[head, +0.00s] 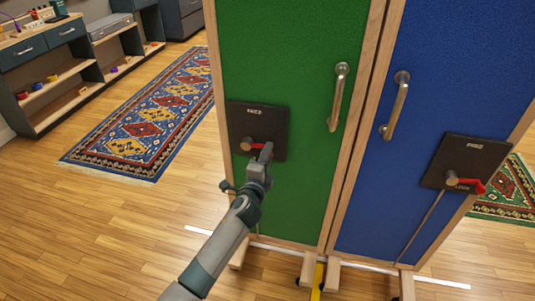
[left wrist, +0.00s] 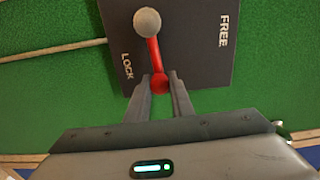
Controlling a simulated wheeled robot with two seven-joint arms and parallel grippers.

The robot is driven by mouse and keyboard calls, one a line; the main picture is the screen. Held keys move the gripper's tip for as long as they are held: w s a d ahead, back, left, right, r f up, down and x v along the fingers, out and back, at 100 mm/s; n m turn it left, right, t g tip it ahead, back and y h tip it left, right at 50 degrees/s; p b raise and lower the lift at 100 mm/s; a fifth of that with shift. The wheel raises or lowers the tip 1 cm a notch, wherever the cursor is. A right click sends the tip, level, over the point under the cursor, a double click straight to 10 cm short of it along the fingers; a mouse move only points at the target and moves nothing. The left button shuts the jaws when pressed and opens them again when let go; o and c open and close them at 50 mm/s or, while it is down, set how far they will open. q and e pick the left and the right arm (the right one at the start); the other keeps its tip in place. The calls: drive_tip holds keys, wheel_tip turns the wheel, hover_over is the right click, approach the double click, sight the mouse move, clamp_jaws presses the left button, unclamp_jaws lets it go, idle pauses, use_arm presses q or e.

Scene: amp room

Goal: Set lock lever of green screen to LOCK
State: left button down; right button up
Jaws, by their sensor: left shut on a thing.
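The green screen (head: 275,50) stands in front of me with a dark lever plate (head: 262,122) on it. Its red lock lever (head: 257,146) runs from a round pivot knob (head: 246,144) toward the right in the head view. My left gripper (head: 266,152) is shut on the lever's outer red end. In the left wrist view the gripper (left wrist: 160,80) has its fingers on both sides of the red end of the lever (left wrist: 154,54). The LOCK label lies close beside the lever there, and FREE is farther off across the plate. My right gripper is out of view.
A blue screen (head: 440,80) with its own plate and red lever (head: 474,186) stands to the right. Vertical handles (head: 338,98) are on both screens. A patterned rug (head: 150,115) and low shelves (head: 70,75) lie to the left, with open wood floor between.

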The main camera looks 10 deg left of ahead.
use_arm(q)
drive_tip(key=shift+f, duration=0.1)
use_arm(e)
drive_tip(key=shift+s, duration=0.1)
use_arm(q)
drive_tip(key=c, duration=1.5)
unclamp_jaws()
drive_tip(key=shift+c, duration=0.2)
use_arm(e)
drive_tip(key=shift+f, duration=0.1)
use_arm(q)
drive_tip(key=shift+s, duration=0.1)
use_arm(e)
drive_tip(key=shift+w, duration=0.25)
use_arm(q)
drive_tip(key=shift+s, duration=0.4)
drive_tip(key=s, duration=1.6)
drive_tip(key=shift+s+a, duration=0.25)
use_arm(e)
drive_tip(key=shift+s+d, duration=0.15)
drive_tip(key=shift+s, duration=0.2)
